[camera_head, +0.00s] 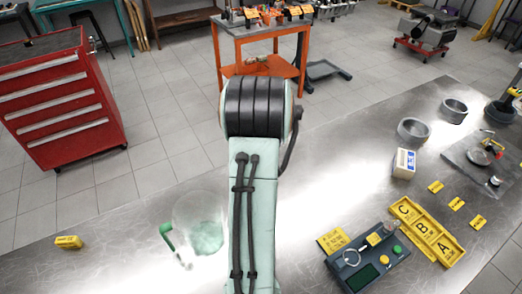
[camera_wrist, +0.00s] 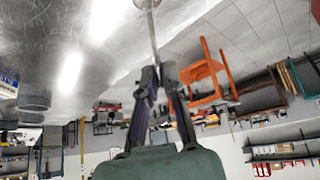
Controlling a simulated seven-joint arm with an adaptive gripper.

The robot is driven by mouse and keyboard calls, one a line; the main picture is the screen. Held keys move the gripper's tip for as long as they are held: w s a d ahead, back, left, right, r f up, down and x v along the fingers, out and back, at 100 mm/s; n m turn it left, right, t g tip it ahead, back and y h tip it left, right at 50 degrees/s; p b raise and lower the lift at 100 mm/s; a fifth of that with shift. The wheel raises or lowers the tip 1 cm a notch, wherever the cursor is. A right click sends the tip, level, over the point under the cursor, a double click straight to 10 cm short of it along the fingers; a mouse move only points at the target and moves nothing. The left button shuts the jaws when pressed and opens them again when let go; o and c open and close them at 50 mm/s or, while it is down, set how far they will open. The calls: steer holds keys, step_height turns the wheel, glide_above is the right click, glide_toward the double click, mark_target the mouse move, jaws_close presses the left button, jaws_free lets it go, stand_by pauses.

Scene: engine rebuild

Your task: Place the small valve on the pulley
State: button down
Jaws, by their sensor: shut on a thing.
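In the wrist view my gripper (camera_wrist: 153,78) is shut on the stem of a small metal valve (camera_wrist: 152,35). The valve's thin stem runs away from the fingertips to a round, pale head (camera_wrist: 146,4) at the top edge. In the head view my arm hides the gripper and the valve. A dark round part (camera_head: 500,112) at the right edge of the bench may be the pulley, but I cannot tell for sure. It is well apart from my arm.
Two grey rings (camera_head: 413,130) (camera_head: 454,110), a white-and-blue box (camera_head: 404,163), a metal plate with a small device (camera_head: 484,160), yellow A-B-C trays (camera_head: 426,232) and a control box (camera_head: 368,262) occupy the bench's right. A clear jug (camera_head: 203,226) stands left of my arm. Bench middle is clear.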

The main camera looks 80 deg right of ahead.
steer(key=shift+f, duration=1.55)
steer(key=shift+f, duration=0.15)
steer(key=c, duration=1.2)
jaws_free()
steer(key=shift+c, duration=0.2)
steer(key=shift+r, duration=0.35)
steer(key=v, duration=1.1)
steer(key=shift+a+r, duration=0.25)
steer(key=shift+a, duration=0.05)
steer(key=shift+w, duration=0.1)
